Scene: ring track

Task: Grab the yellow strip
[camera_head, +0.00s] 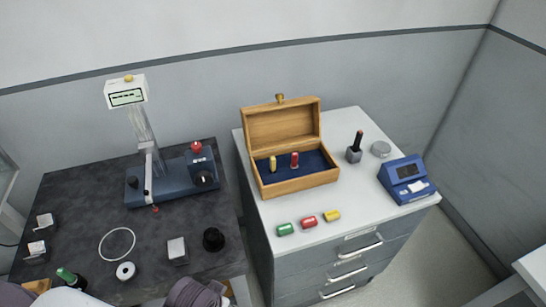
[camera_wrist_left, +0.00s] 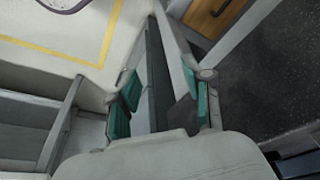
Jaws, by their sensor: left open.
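A small yellow piece (camera_head: 332,215) lies on the light top of the drawer cabinet, near its front edge. A red piece (camera_head: 306,222) and a green piece (camera_head: 285,229) lie in a row to its left. A yellow upright piece (camera_head: 272,164) and a red upright piece (camera_head: 294,160) stand in the open wooden box (camera_head: 300,184) behind them. I cannot tell which yellow thing is the strip. My left gripper (camera_wrist_left: 160,105) is open in the left wrist view, with teal pads and nothing seen between them. Neither gripper's fingers can be made out in the head view.
A blue device (camera_head: 407,179), a dark-handled stamp (camera_head: 355,148) and a round metal tin (camera_head: 380,149) stand on the cabinet's right side. A dark bench (camera_head: 75,205) at left holds a blue testing machine (camera_head: 175,183) and a white ring (camera_head: 117,243). A yellow floor line (camera_wrist_left: 50,52) shows in the wrist view.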

